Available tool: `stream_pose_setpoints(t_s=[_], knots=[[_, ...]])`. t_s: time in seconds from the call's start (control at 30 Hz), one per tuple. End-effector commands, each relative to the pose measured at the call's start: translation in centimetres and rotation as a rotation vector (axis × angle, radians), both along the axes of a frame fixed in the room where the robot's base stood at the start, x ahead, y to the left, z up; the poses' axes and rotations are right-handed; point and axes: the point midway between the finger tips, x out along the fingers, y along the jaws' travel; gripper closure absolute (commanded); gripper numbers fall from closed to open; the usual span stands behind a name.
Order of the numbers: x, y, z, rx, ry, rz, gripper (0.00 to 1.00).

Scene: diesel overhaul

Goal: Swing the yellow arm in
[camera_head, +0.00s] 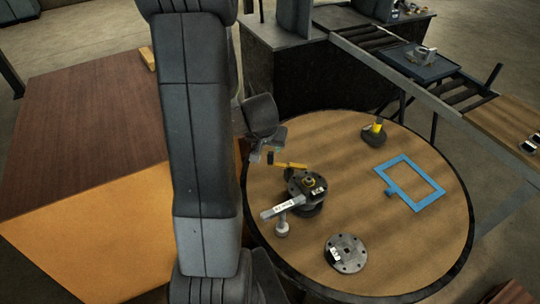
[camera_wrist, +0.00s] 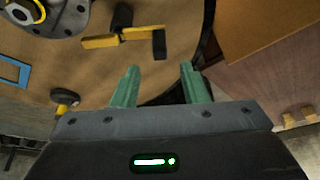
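The yellow arm (camera_head: 290,165) is a short flat bar beside a dark round fixture (camera_head: 306,190) on the round table. In the wrist view, the yellow arm (camera_wrist: 112,39) lies ahead and to the left of my gripper. A black block (camera_wrist: 159,44) stands at its near end, roughly ahead of the gap between my fingers. My gripper (camera_wrist: 159,70) is open, with two green fingers apart and nothing between them. In the head view, my gripper (camera_head: 268,146) is partly hidden by my own arm and is just behind the black end of the yellow arm.
A labelled light grey bar (camera_head: 284,206) sticks out from the fixture. A flanged disc (camera_head: 346,253), a blue frame (camera_head: 412,184) and a yellow-and-black item (camera_head: 375,132) are on the round table (camera_head: 408,255). A brown-and-orange surface (camera_head: 90,215) is at left.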

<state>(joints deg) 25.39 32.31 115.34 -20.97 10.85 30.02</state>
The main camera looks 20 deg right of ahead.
Motion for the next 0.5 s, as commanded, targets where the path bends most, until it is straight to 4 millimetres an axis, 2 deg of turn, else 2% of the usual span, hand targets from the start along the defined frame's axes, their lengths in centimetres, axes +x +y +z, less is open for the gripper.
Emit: stream_pose_setpoints(t_s=[0.03, 0.2, 0.33, 0.5], knots=[[0.3, -0.2, -1.6, 0.001, 0.003, 0.000, 0.60], [1.3, -0.9, -4.7, 0.001, 0.003, 0.001, 0.60], [1.9, -1.4, -6.1, 0.000, 0.001, 0.001, 0.60], [2.2, -1.6, -6.9, 0.000, 0.001, 0.001, 0.60]])
